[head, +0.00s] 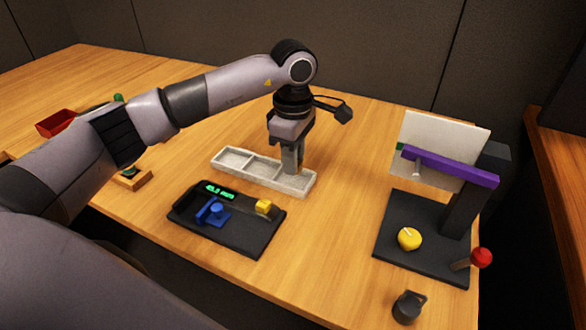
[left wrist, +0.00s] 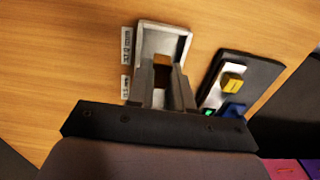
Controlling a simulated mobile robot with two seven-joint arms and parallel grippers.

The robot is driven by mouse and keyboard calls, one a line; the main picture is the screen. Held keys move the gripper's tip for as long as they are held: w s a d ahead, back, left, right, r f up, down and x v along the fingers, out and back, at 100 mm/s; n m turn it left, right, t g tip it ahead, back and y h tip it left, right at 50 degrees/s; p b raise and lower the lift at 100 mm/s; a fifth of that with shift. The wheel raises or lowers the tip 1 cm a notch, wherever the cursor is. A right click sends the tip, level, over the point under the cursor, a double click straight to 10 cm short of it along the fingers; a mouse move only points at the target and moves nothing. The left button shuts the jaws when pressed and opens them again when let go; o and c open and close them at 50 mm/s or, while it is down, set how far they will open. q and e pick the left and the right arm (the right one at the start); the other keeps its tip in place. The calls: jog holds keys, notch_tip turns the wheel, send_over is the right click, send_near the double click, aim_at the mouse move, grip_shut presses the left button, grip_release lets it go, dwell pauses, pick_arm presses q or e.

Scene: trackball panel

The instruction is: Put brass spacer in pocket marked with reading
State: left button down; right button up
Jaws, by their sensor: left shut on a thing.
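My left gripper (head: 292,170) points down over the right end pocket of the pale three-pocket tray (head: 229,165). In the left wrist view my left gripper (left wrist: 168,78) is shut on a small brown-gold piece, the brass spacer (left wrist: 162,77), largely hidden by the fingers. Its tip is at or inside the end pocket; I cannot tell if it touches the floor. Labels (left wrist: 127,45) stand beside the pockets; one seems to read 37.0 mm. The black gauge (head: 250,238) has a green lit display (head: 220,190), seemingly 45.0 mm, hard to read. My right gripper is not in view.
The gauge carries a blue part (head: 213,212) and a yellow block (head: 264,206), just in front of the tray. At right stands a dark stand with a purple bar (head: 450,166), yellow knob (head: 409,239) and red-ball lever (head: 480,258). A red bin (head: 57,123) is far left.

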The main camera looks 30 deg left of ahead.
pick_arm(q)
jog(key=shift+f, duration=1.6)
jog(key=shift+f, duration=0.1)
jog(key=shift+f, duration=0.15)
jog(key=c, duration=1.3)
grip_release()
jog(key=shift+r, duration=0.3)
notch_tip(320, 180, up, 12)
jog(key=shift+f, duration=0.1)
